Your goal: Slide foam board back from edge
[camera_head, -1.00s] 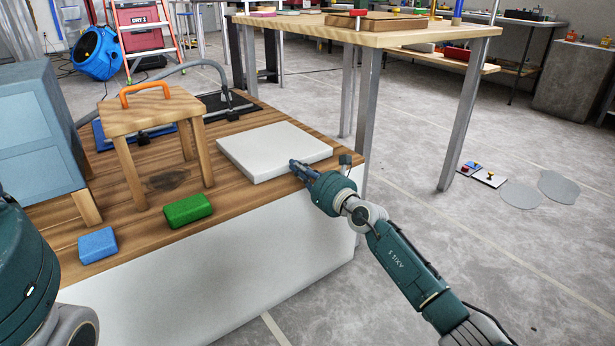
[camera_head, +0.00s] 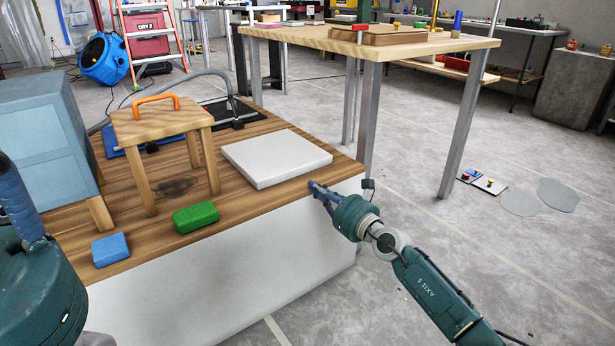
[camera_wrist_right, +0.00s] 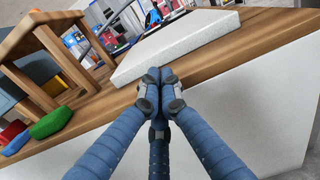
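The white foam board (camera_head: 277,157) lies flat on the wooden bench top, with a strip of bare wood between it and the front edge. It also shows in the right wrist view (camera_wrist_right: 185,40). My right gripper (camera_head: 312,185) is at the bench's front edge, just in front of the board and seemingly a little apart from it. In the right wrist view its blue fingers (camera_wrist_right: 160,74) are pressed together, pointing at the board, with nothing between them. A blue part of my left gripper (camera_head: 18,205) shows at the left edge; its fingertips are not clear.
A wooden stool (camera_head: 160,125) with an orange handle stands left of the board. A green sponge (camera_head: 195,217) and a blue sponge (camera_head: 110,249) lie near the bench front. A grey cabinet (camera_head: 38,140) is at left. A tall table (camera_head: 375,45) stands behind at right.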

